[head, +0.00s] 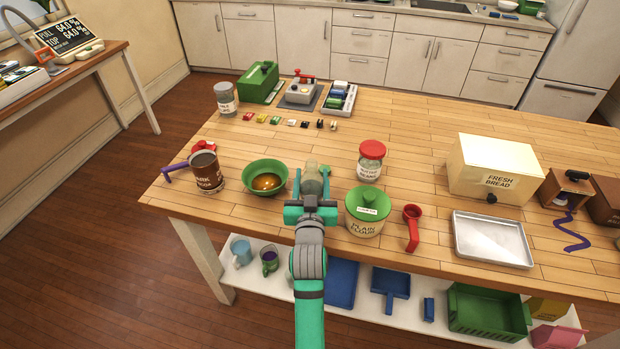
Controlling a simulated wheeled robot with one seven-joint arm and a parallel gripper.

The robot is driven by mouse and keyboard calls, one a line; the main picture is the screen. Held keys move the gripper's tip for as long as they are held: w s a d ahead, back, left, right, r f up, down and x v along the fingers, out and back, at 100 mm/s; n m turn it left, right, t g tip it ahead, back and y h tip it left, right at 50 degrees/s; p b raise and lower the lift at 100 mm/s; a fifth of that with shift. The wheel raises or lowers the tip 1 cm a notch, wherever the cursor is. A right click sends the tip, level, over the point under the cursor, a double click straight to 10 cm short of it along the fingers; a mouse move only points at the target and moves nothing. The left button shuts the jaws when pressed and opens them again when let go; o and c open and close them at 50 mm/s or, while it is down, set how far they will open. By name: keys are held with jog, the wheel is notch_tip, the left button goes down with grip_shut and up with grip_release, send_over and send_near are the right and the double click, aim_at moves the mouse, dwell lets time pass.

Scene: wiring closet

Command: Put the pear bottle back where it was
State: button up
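A pale, see-through bottle (311,175), which looks like the pear bottle, is between the two green fingers of my gripper (312,182). The fingers lie close against both its sides and look shut on it. The gripper and wrist hide its lower part, so I cannot tell whether it touches the table or hangs above it. My gripper is over the front part of the wooden table (420,118), between a green bowl and a plain flour jar.
The green bowl (265,176) with amber liquid is close on the left, beside a brown cocoa tin (206,172). The flour jar (366,214), red-lidded jar (371,162) and red scoop (412,228) are on the right. Small items line the back; the table's middle is clear.

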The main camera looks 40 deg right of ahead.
jog(key=shift+s+a+f, duration=0.1)
jog(key=shift+a+f, duration=0.05)
jog(key=shift+s+f, duration=0.1)
jog(key=shift+s, duration=0.05)
jog(key=o, duration=1.1)
jog(key=shift+o, duration=0.2)
jog(key=v, duration=1.1)
jog(key=shift+s+a, duration=0.2)
jog(key=shift+s, duration=0.15)
